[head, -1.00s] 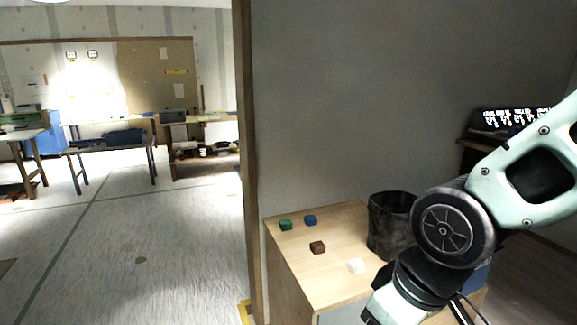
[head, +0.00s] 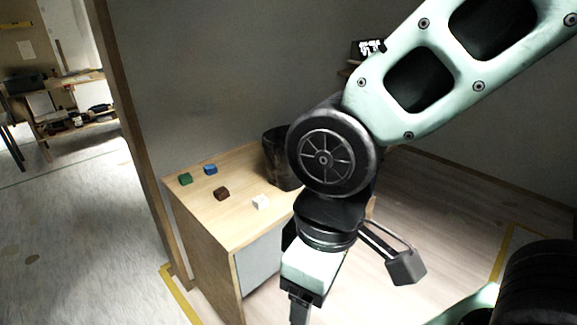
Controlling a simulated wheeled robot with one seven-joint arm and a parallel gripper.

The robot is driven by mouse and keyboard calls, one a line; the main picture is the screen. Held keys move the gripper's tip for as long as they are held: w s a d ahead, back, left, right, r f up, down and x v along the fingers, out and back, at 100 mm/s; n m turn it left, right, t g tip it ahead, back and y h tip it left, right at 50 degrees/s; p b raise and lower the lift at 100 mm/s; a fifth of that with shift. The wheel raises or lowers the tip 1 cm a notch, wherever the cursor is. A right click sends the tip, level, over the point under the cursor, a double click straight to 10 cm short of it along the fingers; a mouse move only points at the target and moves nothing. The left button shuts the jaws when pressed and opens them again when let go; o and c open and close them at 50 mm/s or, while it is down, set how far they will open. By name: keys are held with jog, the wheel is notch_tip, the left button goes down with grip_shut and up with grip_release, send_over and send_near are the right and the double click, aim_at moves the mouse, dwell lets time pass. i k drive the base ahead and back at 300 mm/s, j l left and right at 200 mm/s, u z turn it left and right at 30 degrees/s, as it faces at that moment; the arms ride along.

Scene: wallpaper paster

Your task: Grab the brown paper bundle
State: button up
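A small brown block-like bundle (head: 221,193) lies on the light wooden cabinet top (head: 237,228), between a blue piece and a white piece. My gripper (head: 299,310) hangs at the lower middle of the head view, to the right of and lower in the picture than the brown bundle, apart from it. Its fingertips run to the bottom edge of the picture, so I cannot see whether it is open or shut.
A green piece (head: 185,179), a blue piece (head: 210,169) and a white piece (head: 261,202) lie around the brown one. A dark bin (head: 277,160) stands at the back right of the top. A wall edge (head: 140,150) borders the cabinet's left.

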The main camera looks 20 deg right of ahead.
aim_at(222, 193)
jog(key=i+j+z, duration=0.45)
jog(key=j, duration=0.15)
jog(key=i+j+z, duration=0.25)
jog(key=j+z, duration=0.25)
jog(key=j, duration=0.2)
jog(key=i+j+z, duration=0.15)
jog(key=j+z, duration=0.3)
jog(key=j, duration=0.3)
jog(key=j+z, duration=0.5)
jog(key=j, duration=0.3)
jog(key=k+j+z, duration=0.1)
jog(key=j+z, duration=0.35)
jog(key=j, duration=0.4)
jog(key=k+j+z, duration=0.3)
jog(key=j+z, duration=0.2)
jog(key=j, duration=0.25)
